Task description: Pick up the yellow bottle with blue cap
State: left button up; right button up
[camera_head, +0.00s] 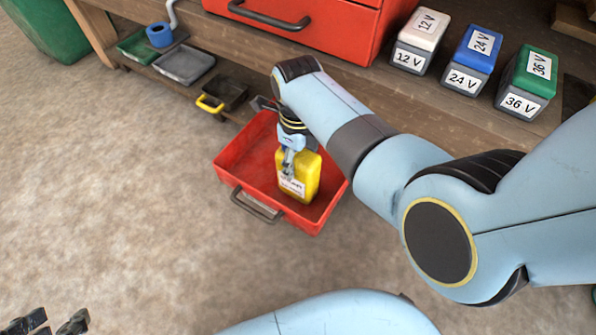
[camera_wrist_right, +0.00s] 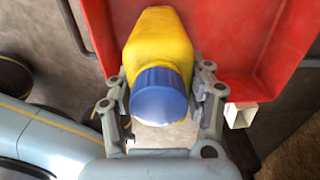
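The yellow bottle (camera_head: 303,178) stands in an open red drawer-like tray (camera_head: 238,152). A pale label faces the front. Its blue cap (camera_wrist_right: 159,95) shows in the right wrist view, and the yellow body (camera_wrist_right: 158,42) extends away behind it. My right gripper (camera_head: 288,163) is over the bottle and hides its top in the head view. In the wrist view its fingers (camera_wrist_right: 160,98) are spread on both sides of the cap, with narrow gaps. My left gripper (camera_head: 56,325) is at the bottom left edge, fingers apart and empty, far from the bottle.
A wooden bench stands behind the tray, with a red toolbox (camera_head: 330,25) and three labelled batteries, white (camera_head: 420,40), blue (camera_head: 470,60) and green (camera_head: 528,80). Small trays (camera_head: 185,63) and a blue roll (camera_head: 160,35) lie left.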

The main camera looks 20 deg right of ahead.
grip_shut()
jog(key=shift+r, duration=0.1)
